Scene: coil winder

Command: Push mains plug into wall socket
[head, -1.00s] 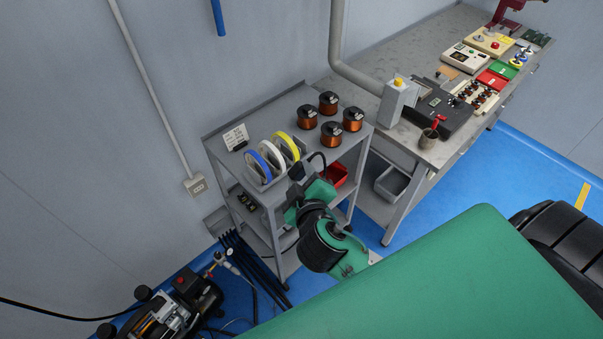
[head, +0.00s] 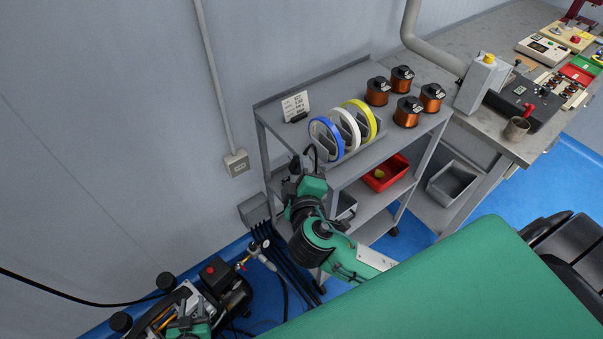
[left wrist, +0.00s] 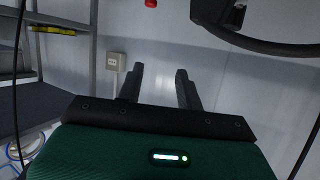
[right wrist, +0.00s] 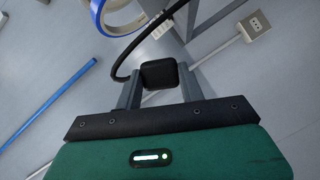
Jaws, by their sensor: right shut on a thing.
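The wall socket (head: 237,163) is a pale box on the grey wall, below a vertical conduit. It also shows in the left wrist view (left wrist: 117,62) and at the upper right of the right wrist view (right wrist: 257,25). My right gripper (right wrist: 160,88) is shut on the black mains plug (right wrist: 160,73), whose cable curves up and away. In the head view this gripper (head: 296,170) is beside the trolley, right of the socket and apart from it. The plug's pins are hidden. My left gripper (left wrist: 161,76) is open and empty; part of it (head: 188,328) shows at the head view's bottom edge.
A grey trolley (head: 285,92) holds blue, white and yellow reels (head: 343,130) and several copper coils (head: 408,108) close to my right arm. A compressor (head: 215,285) and dark hoses are on the floor below the socket. Bare wall surrounds the socket.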

